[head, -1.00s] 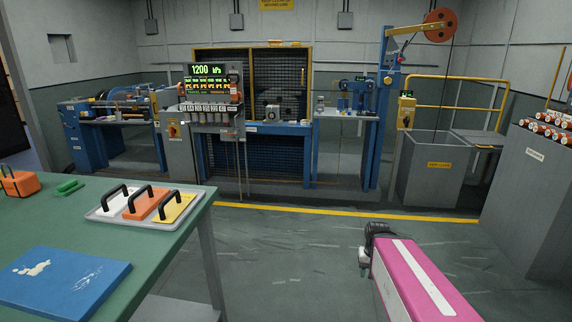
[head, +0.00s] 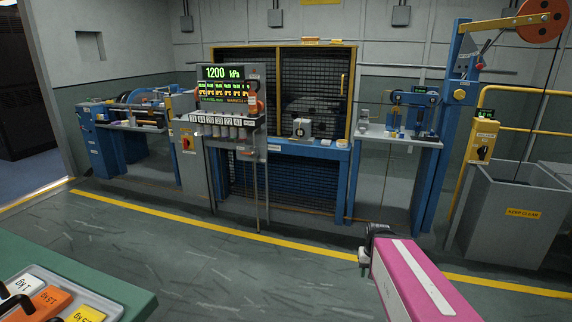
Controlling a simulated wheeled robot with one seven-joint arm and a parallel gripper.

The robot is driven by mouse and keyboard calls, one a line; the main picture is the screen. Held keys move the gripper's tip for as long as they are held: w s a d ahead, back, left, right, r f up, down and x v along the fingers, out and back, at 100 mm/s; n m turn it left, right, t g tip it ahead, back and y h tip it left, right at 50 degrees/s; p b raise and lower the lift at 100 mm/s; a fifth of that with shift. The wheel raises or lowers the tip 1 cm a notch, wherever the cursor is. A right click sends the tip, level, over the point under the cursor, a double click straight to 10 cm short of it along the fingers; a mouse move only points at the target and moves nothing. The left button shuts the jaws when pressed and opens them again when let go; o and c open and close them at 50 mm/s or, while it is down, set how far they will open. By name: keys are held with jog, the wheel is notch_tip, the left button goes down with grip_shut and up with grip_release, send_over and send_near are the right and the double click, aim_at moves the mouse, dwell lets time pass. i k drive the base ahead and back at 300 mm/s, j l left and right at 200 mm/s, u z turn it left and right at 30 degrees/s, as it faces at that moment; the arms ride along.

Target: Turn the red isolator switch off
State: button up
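A small red switch on a yellow plate (head: 187,144) sits on the front of a grey cabinet (head: 193,175), left of the display panel. It is small in the picture and its knob position cannot be made out. My gripper (head: 364,262) is at the end of my pink and white arm, low and right of centre. It is far in front of the cabinet and touches nothing that I can see. Its fingers are too small and dark to tell whether they are open.
A green table (head: 125,290) with a tray of labelled weights (head: 60,283) is at lower left. A yellow floor line (head: 240,236) crosses before the machines. A grey bin (head: 515,210) stands at right. The floor (head: 230,275) between is clear.

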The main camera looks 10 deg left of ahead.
aim_at(187, 142)
jog(key=i+j+u, duration=0.1)
jog(key=i+u, duration=0.3)
jog(key=i, duration=0.25)
jog(key=i+u, duration=0.4)
jog(key=i, duration=0.25)
jog(key=i+l+u, duration=0.45)
jog(key=i, duration=0.15)
jog(key=i+u, duration=0.35)
jog(key=i, duration=0.45)
jog(key=i+j+z, duration=0.15)
jog(key=i+j, duration=0.5)
